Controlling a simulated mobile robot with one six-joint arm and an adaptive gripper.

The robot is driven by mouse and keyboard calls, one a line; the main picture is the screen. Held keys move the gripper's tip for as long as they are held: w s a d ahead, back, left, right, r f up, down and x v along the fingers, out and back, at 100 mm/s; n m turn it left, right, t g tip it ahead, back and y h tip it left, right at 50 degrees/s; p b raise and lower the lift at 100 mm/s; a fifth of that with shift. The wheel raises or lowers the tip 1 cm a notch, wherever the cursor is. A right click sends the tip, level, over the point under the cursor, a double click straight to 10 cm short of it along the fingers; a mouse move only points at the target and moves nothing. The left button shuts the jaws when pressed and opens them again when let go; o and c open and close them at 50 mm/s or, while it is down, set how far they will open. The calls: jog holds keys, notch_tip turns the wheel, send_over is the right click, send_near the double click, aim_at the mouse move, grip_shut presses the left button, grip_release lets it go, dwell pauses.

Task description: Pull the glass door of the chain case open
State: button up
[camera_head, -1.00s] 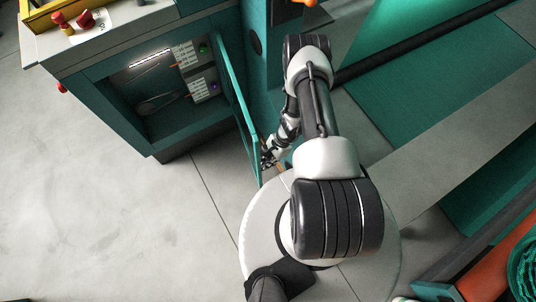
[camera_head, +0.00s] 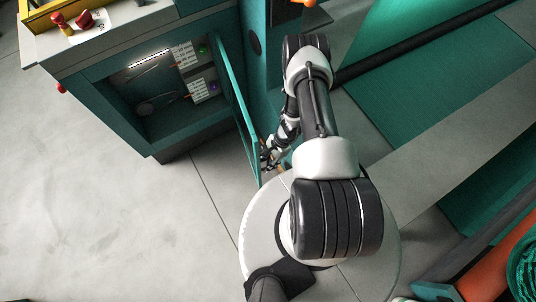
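The chain case (camera_head: 145,135) is a teal cabinet at the upper left, with a lit inside holding labelled boxes and a looped part. Its glass door (camera_head: 236,95) stands wide open, swung out on the cabinet's right side and seen nearly edge-on. My gripper (camera_head: 267,160) is at the door's free edge, near its lower end. The fingers are small and partly covered by my arm, so I cannot tell whether they grip the handle or only touch the door.
Red-handled items (camera_head: 85,20) lie on the cabinet top. Bare concrete floor (camera_head: 90,220) is free at left. A teal machine frame (camera_head: 430,100) with a dark bar fills the right. A green netting roll (camera_head: 524,270) is at lower right.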

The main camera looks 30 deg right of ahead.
jog(key=v, duration=1.2)
dwell(0.3)
